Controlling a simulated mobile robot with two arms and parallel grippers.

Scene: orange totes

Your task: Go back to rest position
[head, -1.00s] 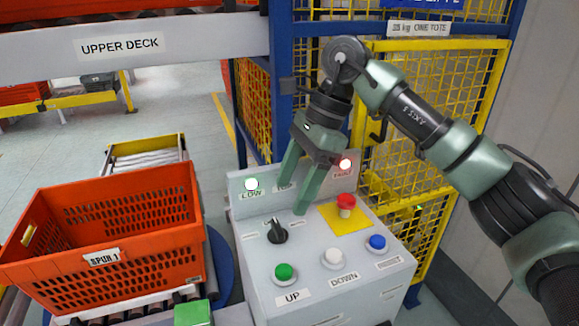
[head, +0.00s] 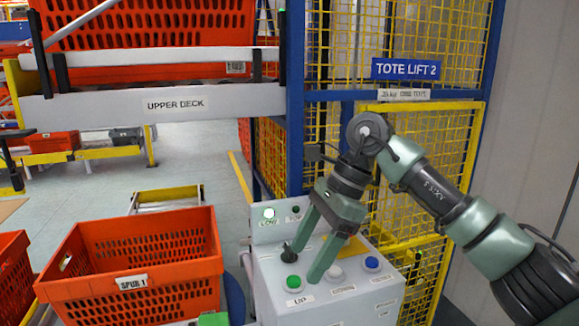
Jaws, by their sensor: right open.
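My right gripper (head: 302,266) is open and empty, with its fingers pointing down over the grey control box (head: 270,300). In the picture its fingertips overlap the area of the black selector knob (head: 290,254) and the green UP button (head: 292,283); I cannot tell whether they touch. A white button (head: 333,273) and a blue button (head: 372,262) show to the right. A white lamp (head: 269,213) is lit at the back of the box. The gripper hides part of the panel, and no red button shows. My left gripper is not in view.
An orange SPUR 1 tote (head: 140,290) stands left of the box, with another orange tote (head: 14,275) beside it. An UPPER DECK beam (head: 90,108) carries an orange tote (head: 165,25). The yellow mesh cage of TOTE LIFT 2 (head: 406,70) stands behind my right arm.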

